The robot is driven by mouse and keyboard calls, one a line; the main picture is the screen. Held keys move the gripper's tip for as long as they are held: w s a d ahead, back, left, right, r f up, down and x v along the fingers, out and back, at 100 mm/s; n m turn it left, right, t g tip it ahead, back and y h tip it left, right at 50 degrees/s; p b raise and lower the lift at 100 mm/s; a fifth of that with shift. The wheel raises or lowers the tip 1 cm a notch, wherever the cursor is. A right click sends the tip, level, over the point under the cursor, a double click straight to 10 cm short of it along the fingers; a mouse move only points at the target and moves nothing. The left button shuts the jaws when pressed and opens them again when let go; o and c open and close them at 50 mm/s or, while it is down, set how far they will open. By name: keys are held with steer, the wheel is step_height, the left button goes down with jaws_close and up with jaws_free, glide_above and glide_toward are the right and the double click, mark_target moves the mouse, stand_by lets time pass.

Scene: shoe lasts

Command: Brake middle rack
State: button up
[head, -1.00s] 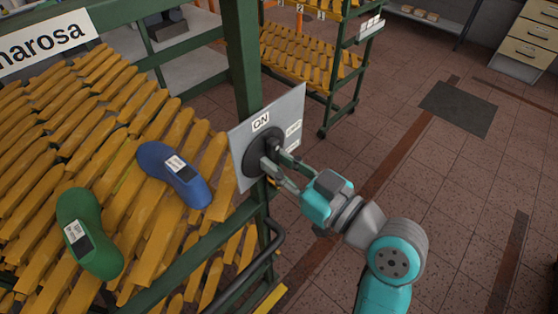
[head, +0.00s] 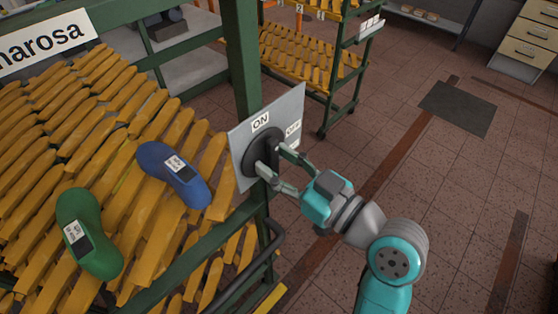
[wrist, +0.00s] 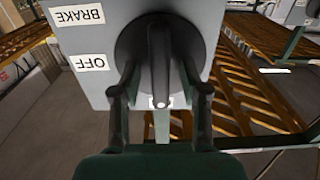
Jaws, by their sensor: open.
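A grey switch plate (head: 288,105) is fixed to the green rack post, with ON, OFF and BRAKE labels; BRAKE (wrist: 76,15) reads upside down in the wrist view. A round black knob (head: 254,150) with a raised bar handle (wrist: 160,62) sits on the plate. In the wrist view the bar stands vertical, its white mark at the lower end. My gripper (head: 274,161) is open at the knob, one finger on each side of the bar, with gaps showing. The wrist view (wrist: 161,92) shows both fingers.
The rack's slatted yellow shelf (head: 120,110) holds a blue shoe last (head: 172,172) and a green one (head: 92,235). A green rail and bent tube (head: 262,255) run below the plate. Another rack (head: 310,60) stands behind.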

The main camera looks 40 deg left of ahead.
steer(key=d, duration=1.2)
steer(key=shift+s, duration=0.45)
steer(key=shift+f, duration=0.1)
steer(key=w+d+f+m+t+h, duration=0.2)
steer(key=d+f+m+t, duration=0.15)
steer(key=f+m, duration=0.2)
steer(key=w+d+f+m+t+h, duration=0.1)
steer(key=d+f+m+t+h, duration=0.1)
steer(key=d+f+m+t, duration=0.25)
steer(key=s+d+f+m+t+h, duration=0.4)
steer(key=d+f+m+h, duration=0.3)
steer(key=f, duration=0.5)
steer(key=s+d+f+m+t+h, duration=0.1)
steer(key=s+d+f+h, duration=0.35)
steer(key=s+d, duration=0.55)
steer(key=s+d+r+h, duration=0.1)
steer(key=s+r, duration=0.1)
steer(key=s, duration=0.4)
steer(key=s+d+r+h, duration=0.1)
steer(key=s+d, duration=0.1)
steer(key=s, duration=0.3)
steer(key=shift+s+r+n+t, duration=0.3)
steer(key=shift+s+r+n, duration=0.05)
steer(key=shift+s+n, duration=0.05)
